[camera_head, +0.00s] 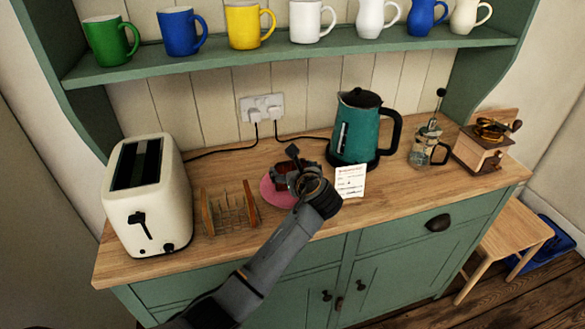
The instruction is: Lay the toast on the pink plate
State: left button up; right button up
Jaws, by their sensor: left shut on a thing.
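The pink plate (269,194) lies on the wooden worktop, partly hidden by my left arm and gripper. My left gripper (289,177) is over the plate, its arm coming up from the lower left. It is shut on the toast (281,171), a small brown piece mostly hidden by the gripper. I cannot tell whether the toast touches the plate. My right gripper is not in view.
A wooden toast rack (231,209) stands left of the plate, beside a cream toaster (146,195). A teal kettle (356,130) and a white card (350,181) stand close on the right. A glass press (427,147) and coffee grinder (484,148) are farther right. Mugs line the shelf (290,57) above.

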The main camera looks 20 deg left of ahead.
pick_arm(q)
jog(key=shift+f, duration=0.1)
jog(key=o, duration=0.5)
jog(key=v, duration=1.2)
jog(key=shift+b, duration=0.3)
